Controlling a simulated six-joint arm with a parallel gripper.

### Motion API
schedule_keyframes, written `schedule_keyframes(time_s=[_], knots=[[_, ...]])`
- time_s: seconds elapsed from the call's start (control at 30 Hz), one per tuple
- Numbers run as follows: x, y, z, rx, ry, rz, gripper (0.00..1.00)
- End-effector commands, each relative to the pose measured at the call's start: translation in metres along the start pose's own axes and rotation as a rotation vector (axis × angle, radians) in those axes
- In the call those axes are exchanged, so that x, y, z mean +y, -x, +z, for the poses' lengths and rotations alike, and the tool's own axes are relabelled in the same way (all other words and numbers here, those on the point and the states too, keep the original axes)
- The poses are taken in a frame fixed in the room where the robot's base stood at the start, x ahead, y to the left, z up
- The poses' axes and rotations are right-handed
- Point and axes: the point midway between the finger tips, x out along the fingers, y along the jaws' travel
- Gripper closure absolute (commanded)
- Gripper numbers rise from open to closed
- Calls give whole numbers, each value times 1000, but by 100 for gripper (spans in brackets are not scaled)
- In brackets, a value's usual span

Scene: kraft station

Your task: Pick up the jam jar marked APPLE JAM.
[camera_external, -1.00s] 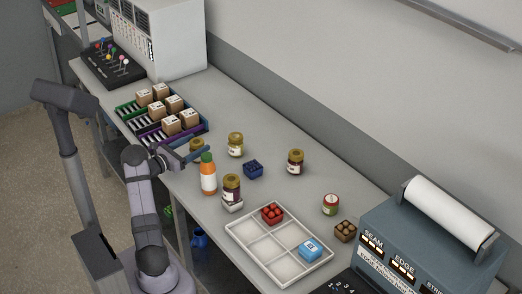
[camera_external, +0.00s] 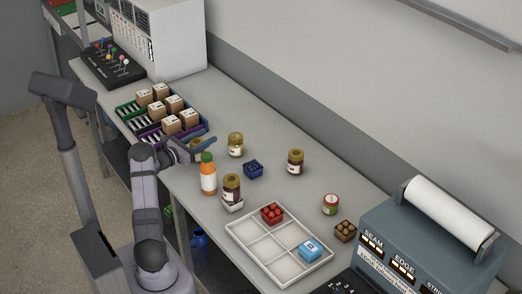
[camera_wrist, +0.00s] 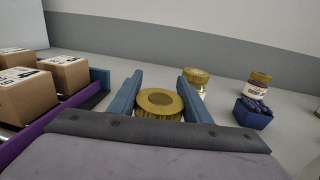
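A jar with a gold lid (camera_wrist: 160,102) stands between the two fingers of my gripper (camera_wrist: 158,80) in the wrist view. Its label is hidden, so I cannot read whether it says APPLE JAM. The fingers are apart, one on each side of the lid; firm contact does not show. In the external view my gripper (camera_external: 200,145) is at this jar and partly covers it. Other gold-lidded jars are a pale-labelled one (camera_external: 235,147), a dark one (camera_external: 295,162) and a dark one (camera_external: 231,188) near the front; their labels are too small to read there.
Brown boxes (camera_external: 172,125) in coloured racks stand left of the gripper. An orange bottle (camera_external: 208,178) stands close in front. A blue punnet of dark berries (camera_external: 253,169) sits to the right. A white divided tray (camera_external: 286,268) holds red and blue items. The bench behind the jars is clear.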

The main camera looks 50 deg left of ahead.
Motion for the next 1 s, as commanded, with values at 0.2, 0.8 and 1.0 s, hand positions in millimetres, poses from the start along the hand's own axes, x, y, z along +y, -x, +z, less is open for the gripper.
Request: schedule_keyframes(time_s=[0.2,0.8,1.0], knots=[[0,0,2,-3,-2,0,90],[0,0,59,-6,-7,-1,90],[0,0,88,-5,-5,-1,90]])
